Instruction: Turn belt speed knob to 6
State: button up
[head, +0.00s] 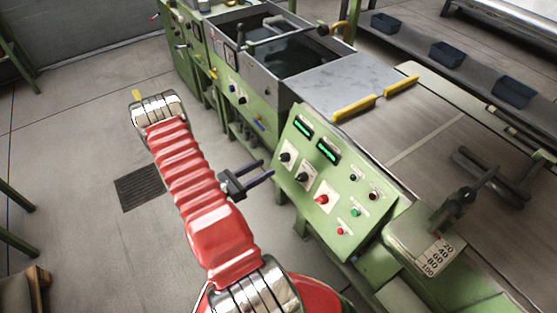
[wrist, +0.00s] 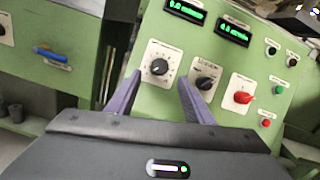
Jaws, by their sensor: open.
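A green control panel (head: 335,190) carries two black knobs and one red knob. The left black knob (head: 285,157) sits on a white dial plate and also shows in the wrist view (wrist: 159,67). The second black knob (head: 303,177) is right of it (wrist: 205,82). The label texts are too small to read, so I cannot tell which is the belt speed knob. My gripper (head: 267,169) is open and empty, left of the panel and apart from it. In the wrist view its two purple fingers (wrist: 160,78) appear either side of the left knob.
A red switch (wrist: 243,97) is right of the knobs. Two lit green displays (wrist: 185,10) (wrist: 233,32) sit above; their digits are blurred. Small buttons and a red lamp (head: 340,231) are on the panel's right.

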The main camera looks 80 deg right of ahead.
aim_at(282, 158)
jog(key=x, duration=0.7)
jog(key=shift+s+d, duration=0.2)
jog(key=shift+s, duration=0.05)
jog(key=shift+c, duration=0.2)
jog(key=c, duration=0.9)
jog(key=shift+d, duration=0.15)
jog(key=shift+c, duration=0.4)
